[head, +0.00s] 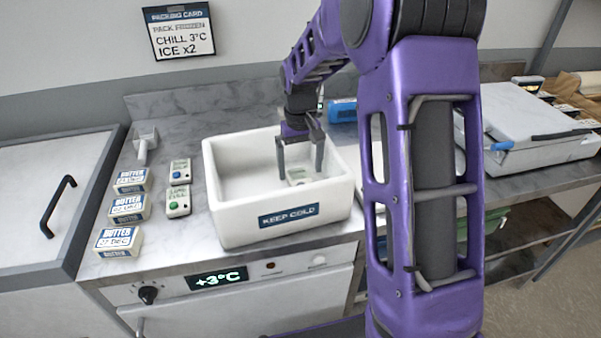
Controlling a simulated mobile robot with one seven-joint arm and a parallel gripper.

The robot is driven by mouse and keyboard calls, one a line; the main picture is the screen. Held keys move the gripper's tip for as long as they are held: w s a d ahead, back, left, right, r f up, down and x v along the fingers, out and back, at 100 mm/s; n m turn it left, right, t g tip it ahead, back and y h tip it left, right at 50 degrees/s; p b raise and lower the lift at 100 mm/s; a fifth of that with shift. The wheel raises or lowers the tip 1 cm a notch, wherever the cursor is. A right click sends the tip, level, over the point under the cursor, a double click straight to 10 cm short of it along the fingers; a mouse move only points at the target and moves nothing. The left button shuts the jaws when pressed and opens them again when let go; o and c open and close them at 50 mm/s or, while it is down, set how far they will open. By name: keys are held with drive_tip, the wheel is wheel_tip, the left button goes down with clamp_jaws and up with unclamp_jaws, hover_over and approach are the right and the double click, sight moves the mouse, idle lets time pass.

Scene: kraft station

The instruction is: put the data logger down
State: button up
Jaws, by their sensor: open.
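My gripper (301,160) points down inside the white box (238,222) labelled "KEEP COLD". Its fingers are apart. A small pale device with a greenish face, which looks like a data logger (298,176), lies in the box just below and between the fingertips. I cannot tell whether a finger touches it. Two similar small devices stand on the counter left of the box: one with a blue button (180,168) and one with a green button (178,201).
Several butter packs (118,241) line the counter's left side, with a white scoop (146,142) behind them. A blue object (342,110) lies behind the box. A lidded white unit (535,125) is at right. A packing card (180,31) hangs on the wall.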

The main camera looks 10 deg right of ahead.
sight(300, 179)
wheel_tip(300, 179, up, 10)
drive_tip(key=shift+f+p, duration=0.25)
drive_tip(key=shift+p, duration=0.1)
